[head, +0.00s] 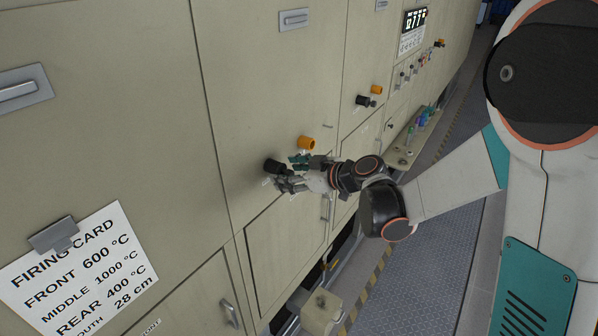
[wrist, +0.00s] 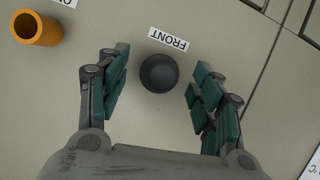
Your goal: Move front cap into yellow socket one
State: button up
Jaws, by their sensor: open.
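The front cap (head: 275,166) is a black round piece on the beige furnace panel. In the wrist view the cap (wrist: 159,73) shows end-on beside a label reading FRONT. My gripper (head: 285,174) is open at the cap in the head view. In the wrist view my gripper (wrist: 160,77) has its teal-padded fingers on either side of the cap, with visible gaps and no clear contact. A yellow-orange socket (head: 306,142) sticks out of the panel just right of the cap. The socket (wrist: 36,28) is at upper left in the wrist view, its open end showing and empty.
Another orange socket (head: 376,89) and black cap (head: 365,101) stick out farther along the panel. A ledge (head: 403,155) with small coloured items juts out below. A firing card (head: 75,275) hangs at lower left. The floor walkway (head: 430,265) is clear.

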jog(key=shift+w+a+f, duration=0.1)
jog(key=shift+a, duration=0.05)
jog(key=c, duration=1.2)
jog(key=shift+o, duration=0.2)
jog(key=shift+s+d+b, duration=0.25)
jog(key=shift+s+d, duration=0.55)
jog(key=shift+d, duration=0.2)
jog(key=shift+s+d+b, duration=0.25)
jog(key=shift+s+d, duration=0.5)
jog(key=shift+d, duration=0.25)
jog(key=s+d+b, duration=0.1)
jog(key=s+d, duration=0.5)
jog(key=d, duration=0.2)
